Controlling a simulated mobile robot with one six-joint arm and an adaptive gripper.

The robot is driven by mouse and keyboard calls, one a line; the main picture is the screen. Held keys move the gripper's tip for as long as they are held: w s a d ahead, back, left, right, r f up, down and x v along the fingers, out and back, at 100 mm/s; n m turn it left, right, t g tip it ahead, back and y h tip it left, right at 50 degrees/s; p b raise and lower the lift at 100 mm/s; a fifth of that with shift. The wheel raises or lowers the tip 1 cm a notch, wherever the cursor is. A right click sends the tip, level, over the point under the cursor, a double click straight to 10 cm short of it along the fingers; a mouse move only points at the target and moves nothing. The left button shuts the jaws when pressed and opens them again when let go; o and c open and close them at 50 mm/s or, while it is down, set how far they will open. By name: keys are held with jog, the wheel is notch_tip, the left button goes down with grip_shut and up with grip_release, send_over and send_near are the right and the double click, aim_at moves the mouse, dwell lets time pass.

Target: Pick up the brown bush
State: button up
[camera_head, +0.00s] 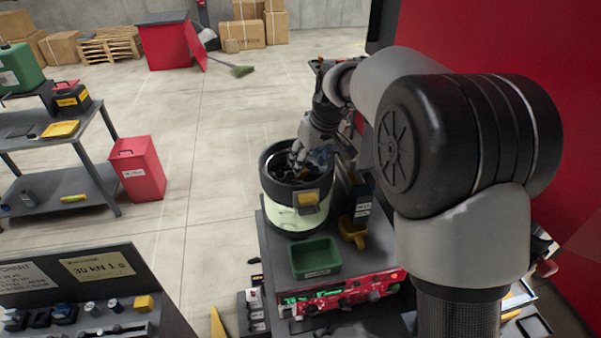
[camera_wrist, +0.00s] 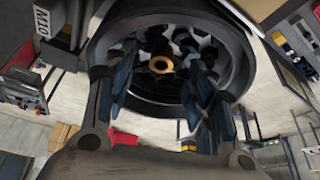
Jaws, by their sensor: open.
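The brown bush (camera_wrist: 161,65) shows in the wrist view as a small ring lying among dark parts inside the bowl. It lies between my spread fingers as seen in that view; I cannot tell how far below the tips it is. My gripper (camera_wrist: 160,82) is open and empty. In the head view my gripper (camera_head: 305,155) points down into the mouth of the round bowl feeder (camera_head: 290,215), which has a dark rim and a pale green body. The bush cannot be made out in the head view.
A green bin (camera_head: 315,258) stands in front of the feeder on a grey bench top with red controls (camera_head: 345,296). A yellow and dark container (camera_head: 354,230) stands right of the feeder. The bowl wall (camera_wrist: 240,60) surrounds my fingers closely. A red bin (camera_head: 137,170) stands left on the floor.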

jog(key=x, duration=0.5)
jog(key=shift+w+a+r, duration=0.1)
jog(key=shift+w+a, duration=0.05)
jog(key=shift+a, duration=0.2)
jog(key=shift+c, duration=0.2)
jog(key=shift+r, duration=0.1)
jog(key=c, duration=1.1)
